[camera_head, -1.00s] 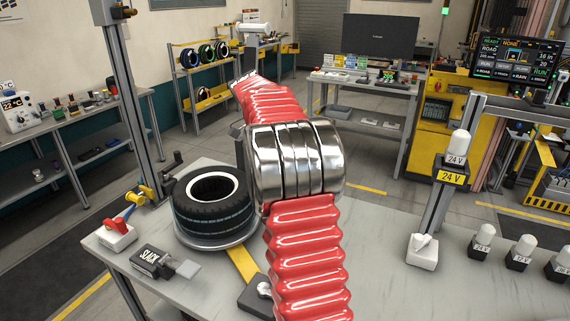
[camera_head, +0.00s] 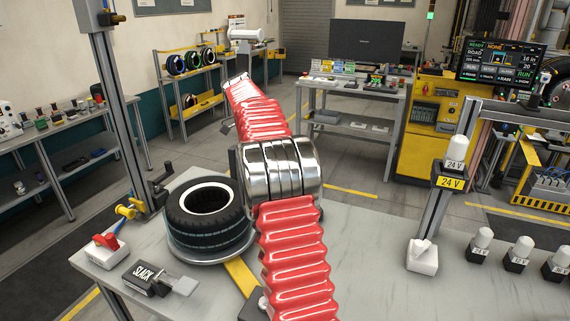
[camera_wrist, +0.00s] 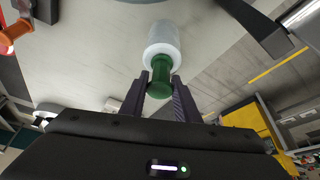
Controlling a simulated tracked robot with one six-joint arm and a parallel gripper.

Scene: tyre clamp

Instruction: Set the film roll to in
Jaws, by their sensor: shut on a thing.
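The film roll (camera_wrist: 163,46) is a pale translucent cylinder with a green handle. In the wrist view my gripper (camera_wrist: 160,88) is shut on the green handle, and the pale end points away from the fingers. The roll is over a light grey surface; I cannot tell its height. The black tyre (camera_head: 207,230) lies flat on a round grey plate (camera_head: 200,257) on the bench, left of my arm.
A block marked SLACK (camera_head: 146,278) and a red-levered switch box (camera_head: 104,249) sit at the bench's left.

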